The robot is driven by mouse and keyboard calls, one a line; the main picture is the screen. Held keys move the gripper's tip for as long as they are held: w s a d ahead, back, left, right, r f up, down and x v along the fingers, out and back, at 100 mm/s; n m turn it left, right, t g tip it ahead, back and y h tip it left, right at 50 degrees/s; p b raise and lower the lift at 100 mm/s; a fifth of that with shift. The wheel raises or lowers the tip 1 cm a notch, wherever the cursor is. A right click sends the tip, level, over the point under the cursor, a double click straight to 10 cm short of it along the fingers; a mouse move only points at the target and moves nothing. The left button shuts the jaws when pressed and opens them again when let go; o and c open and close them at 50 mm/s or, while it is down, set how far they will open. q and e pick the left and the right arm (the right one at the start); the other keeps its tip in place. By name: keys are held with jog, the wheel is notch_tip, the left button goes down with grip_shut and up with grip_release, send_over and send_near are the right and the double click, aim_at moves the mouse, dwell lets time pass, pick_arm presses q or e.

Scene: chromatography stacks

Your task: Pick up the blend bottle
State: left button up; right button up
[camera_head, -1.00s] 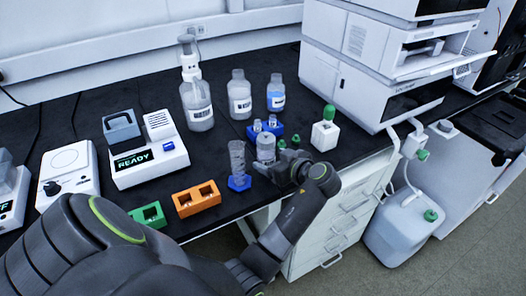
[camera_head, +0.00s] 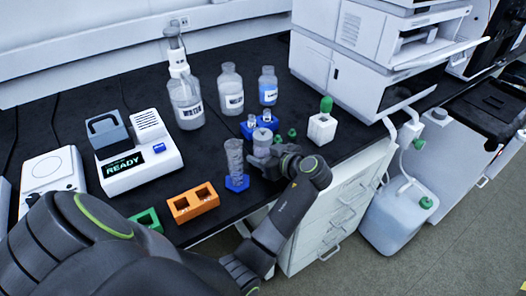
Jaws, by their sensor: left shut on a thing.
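A small clear bottle (camera_head: 262,142), which I take to be the blend bottle, is upright near the bench's front edge. My left gripper (camera_head: 268,162) is shut on its lower part from the front right. The fingers hide the bottle's base, so I cannot tell whether it touches the bench. A clear cylinder (camera_head: 235,158) on a blue base stands close on its left. My right gripper is not in view.
A blue rack (camera_head: 248,130) with small vials is just behind, and two green caps (camera_head: 280,139) lie nearby. A white green-topped bottle (camera_head: 322,128) is to the right. Orange (camera_head: 193,205) and green (camera_head: 148,220) blocks sit front left. Larger bottles (camera_head: 230,92) stand behind.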

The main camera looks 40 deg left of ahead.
pick_arm(q)
jog(key=shift+r, duration=0.1)
notch_tip(320, 180, up, 7)
jog(key=shift+r, duration=0.15)
notch_tip(320, 180, up, 2)
jog(key=shift+r+p, duration=0.25)
jog(key=shift+p, duration=0.2)
notch_tip(320, 180, up, 5)
jog(key=p, duration=0.4)
jog(key=shift+r, duration=0.15)
notch_tip(320, 180, up, 7)
notch_tip(320, 180, down, 7)
jog(key=shift+s+f, duration=0.1)
jog(key=shift+f, duration=0.05)
notch_tip(320, 180, up, 7)
notch_tip(320, 180, down, 7)
jog(key=shift+r, duration=0.25)
notch_tip(320, 180, up, 7)
send_over(263, 129)
notch_tip(263, 129, down, 8)
jog(key=shift+s+d+r, duration=0.1)
jog(key=shift+r, duration=0.15)
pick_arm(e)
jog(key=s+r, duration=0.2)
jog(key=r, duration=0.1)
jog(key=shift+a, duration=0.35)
